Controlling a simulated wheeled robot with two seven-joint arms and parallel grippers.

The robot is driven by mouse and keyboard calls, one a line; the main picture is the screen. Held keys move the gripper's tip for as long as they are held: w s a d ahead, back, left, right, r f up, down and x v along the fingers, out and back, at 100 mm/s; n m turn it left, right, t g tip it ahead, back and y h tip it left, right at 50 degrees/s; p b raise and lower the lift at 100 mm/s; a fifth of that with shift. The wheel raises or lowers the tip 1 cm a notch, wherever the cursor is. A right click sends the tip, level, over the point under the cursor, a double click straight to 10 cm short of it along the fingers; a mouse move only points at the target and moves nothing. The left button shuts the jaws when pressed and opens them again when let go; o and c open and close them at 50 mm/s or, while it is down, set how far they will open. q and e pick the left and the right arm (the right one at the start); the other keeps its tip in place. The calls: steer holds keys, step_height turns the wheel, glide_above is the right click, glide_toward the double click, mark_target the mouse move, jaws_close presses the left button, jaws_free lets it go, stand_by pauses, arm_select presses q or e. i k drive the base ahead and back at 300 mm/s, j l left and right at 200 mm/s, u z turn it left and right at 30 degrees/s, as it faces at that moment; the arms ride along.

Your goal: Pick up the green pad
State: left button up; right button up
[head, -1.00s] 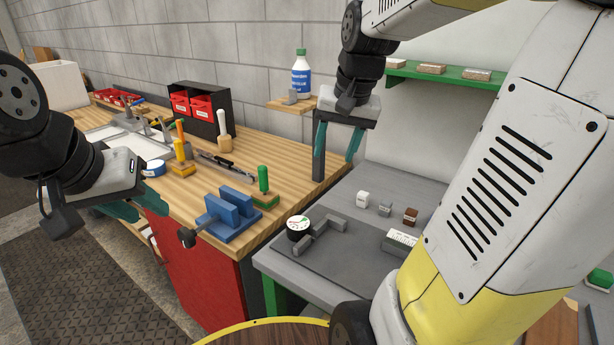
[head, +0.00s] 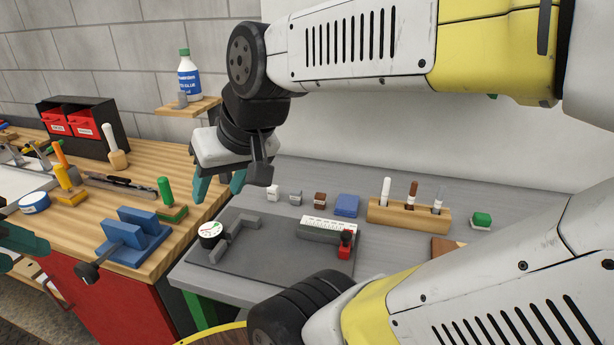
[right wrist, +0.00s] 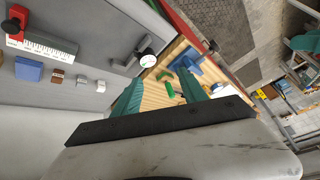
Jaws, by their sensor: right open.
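My right gripper (head: 219,188) is open and empty, above the gap between the wooden bench and the grey table, far left of the pad. In the right wrist view, its teal fingers (right wrist: 160,92) are apart; the green pad is not clearly seen there. My left gripper (head: 18,248) is cut by the left edge; its visible teal fingers look apart.
A green-handled tool (head: 171,205) with a green base and a blue vise (head: 135,238) are on the wooden bench. The grey table holds a dial gauge (head: 210,233), small blocks, a blue block (head: 346,205) and a wooden rack (head: 409,215). My right arm crosses above the table.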

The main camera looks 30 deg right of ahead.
mark_target(480, 221)
steer(key=z, duration=2.65)
